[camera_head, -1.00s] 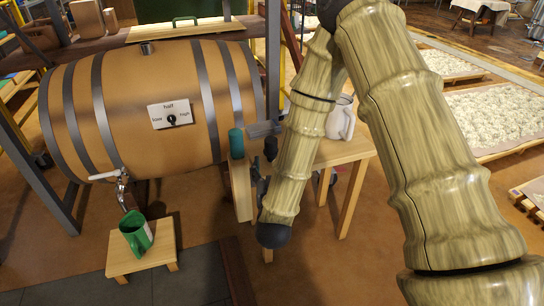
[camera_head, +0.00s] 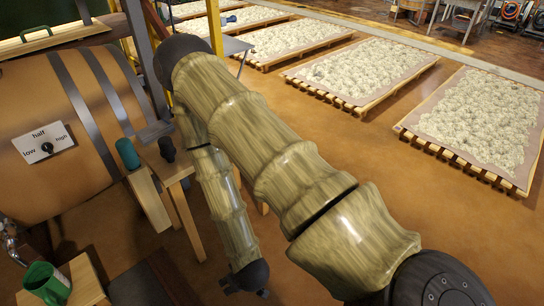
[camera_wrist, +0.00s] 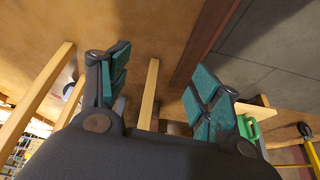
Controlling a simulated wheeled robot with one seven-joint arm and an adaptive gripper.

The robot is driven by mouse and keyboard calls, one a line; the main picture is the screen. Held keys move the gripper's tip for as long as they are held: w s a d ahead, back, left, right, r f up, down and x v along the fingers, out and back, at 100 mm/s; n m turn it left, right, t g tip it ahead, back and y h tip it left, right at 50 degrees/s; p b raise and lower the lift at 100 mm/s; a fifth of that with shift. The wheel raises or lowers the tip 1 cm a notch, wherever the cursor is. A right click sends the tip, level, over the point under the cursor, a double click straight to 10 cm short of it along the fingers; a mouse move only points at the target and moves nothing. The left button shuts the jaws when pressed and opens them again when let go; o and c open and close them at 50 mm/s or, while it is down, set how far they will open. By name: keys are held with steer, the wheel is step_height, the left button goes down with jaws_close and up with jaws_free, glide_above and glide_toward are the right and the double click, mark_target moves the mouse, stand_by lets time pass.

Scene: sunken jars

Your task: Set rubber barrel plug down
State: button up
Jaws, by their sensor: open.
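My gripper (camera_wrist: 158,72) is open in the wrist view, with teal pads spread wide and nothing between them. In the head view only dark parts of it show at the arm's low end, above the floor. A small dark, stubby object (camera_head: 167,149) and a teal cylinder (camera_head: 127,153) stand upright side by side by the right end of the wooden barrel (camera_head: 50,140). I cannot tell for sure which is the rubber plug. Both are well apart from my gripper, which is lower and to the right.
A green mug (camera_head: 46,284) stands on a low wooden stool (camera_head: 86,283) at lower left; it also shows in the wrist view (camera_wrist: 248,128). Wooden legs (camera_wrist: 148,92) rise near my gripper. Pallets (camera_head: 365,70) lie at the back right. Open floor lies between.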

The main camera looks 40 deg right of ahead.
steer(key=s+d+f+g, duration=0.1)
steer(key=s+f+g, duration=0.1)
steer(key=s, duration=0.5)
steer(key=s+d+f+g, duration=0.1)
steer(key=s+f+g, duration=0.1)
steer(key=s, duration=0.5)
steer(key=shift+d+g, duration=0.2)
steer(key=shift+g, duration=0.3)
